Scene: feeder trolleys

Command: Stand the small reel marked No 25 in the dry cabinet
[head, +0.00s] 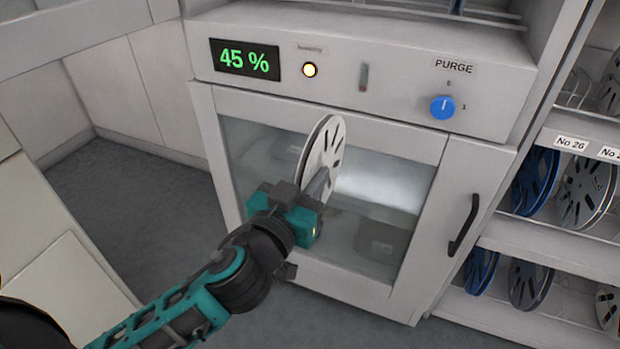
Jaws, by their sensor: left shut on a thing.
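My left gripper (318,187) is shut on a pale grey reel (324,152) with dark slots and holds it upright, seen at an angle. No number can be read on this reel. The reel is in front of the glass of the dry cabinet (203,125), whose door (449,200) looks closed. The door has a dark handle (464,225) on its right side. Behind the glass the inside is dim, with a bright patch, and the reel and my arm hide part of it. My right gripper is not in view.
Above the door, a panel has a green "45 %" display (245,60), a lit lamp (309,70) and a blue PURGE knob (443,107). At the right, a rack (545,240) holds several reels, with a "No 26" label (571,143). Grey floor (130,200) lies open at the left.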

